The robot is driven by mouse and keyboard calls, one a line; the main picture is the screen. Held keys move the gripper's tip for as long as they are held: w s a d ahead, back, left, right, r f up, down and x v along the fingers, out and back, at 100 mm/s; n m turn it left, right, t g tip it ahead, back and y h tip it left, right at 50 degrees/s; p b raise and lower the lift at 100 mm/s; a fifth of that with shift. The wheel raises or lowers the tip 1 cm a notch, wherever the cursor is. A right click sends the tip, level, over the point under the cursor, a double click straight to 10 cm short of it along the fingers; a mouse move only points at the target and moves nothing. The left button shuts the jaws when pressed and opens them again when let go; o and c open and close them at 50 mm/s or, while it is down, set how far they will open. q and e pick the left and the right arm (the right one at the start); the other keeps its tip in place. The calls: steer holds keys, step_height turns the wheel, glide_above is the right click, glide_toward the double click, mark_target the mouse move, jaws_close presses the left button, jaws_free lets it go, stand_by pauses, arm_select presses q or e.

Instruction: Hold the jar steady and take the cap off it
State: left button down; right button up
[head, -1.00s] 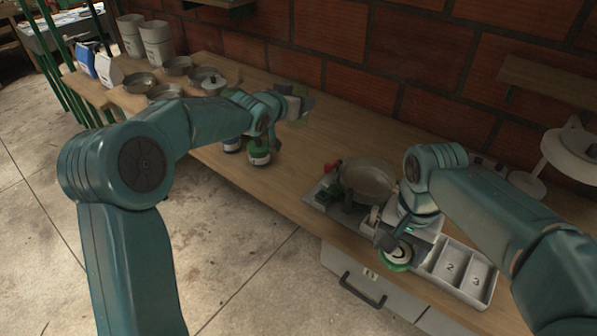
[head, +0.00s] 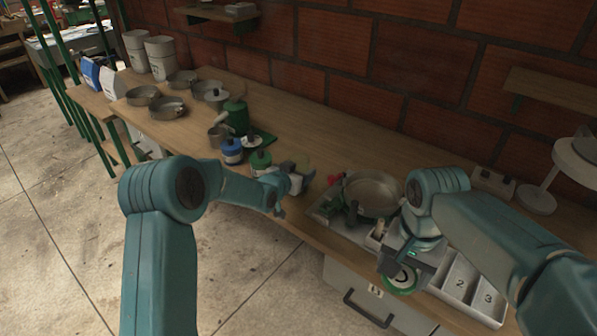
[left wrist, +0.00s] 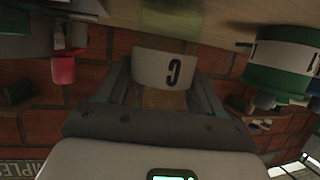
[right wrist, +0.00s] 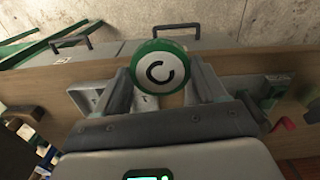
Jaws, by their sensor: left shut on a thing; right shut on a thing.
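My left gripper (left wrist: 165,75) is shut on the jar (left wrist: 167,72), which has a white band with an upside-down C; pale green shows beyond it. In the head view the jar (head: 304,164) is small and partly hidden by the gripper, over the bench beside the round pan. My right gripper (right wrist: 163,75) is shut on the cap (right wrist: 160,68), a round lid with a green rim and a white top marked C. The cap also shows in the head view (head: 402,280), above the compartment tray. Jar and cap are apart. The jar's mouth is hidden.
The tray (head: 473,309) has compartments marked 2 and 3. The round pan (head: 371,195) sits between the grippers. A blue-capped jar (head: 232,151) and a green-capped jar (head: 260,161) stand left of my left gripper. Metal bowls (head: 166,107) stand farther left.

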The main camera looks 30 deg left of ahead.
arm_select(q)
steer(key=shift+w+a+f, duration=0.1)
steer(key=shift+f, duration=0.2)
steer(key=shift+r, duration=0.1)
steer(key=shift+f+b, duration=0.2)
steer(key=shift+b, duration=0.15)
steer(key=shift+c, duration=0.8)
jaws_free()
steer(key=shift+r, duration=0.1)
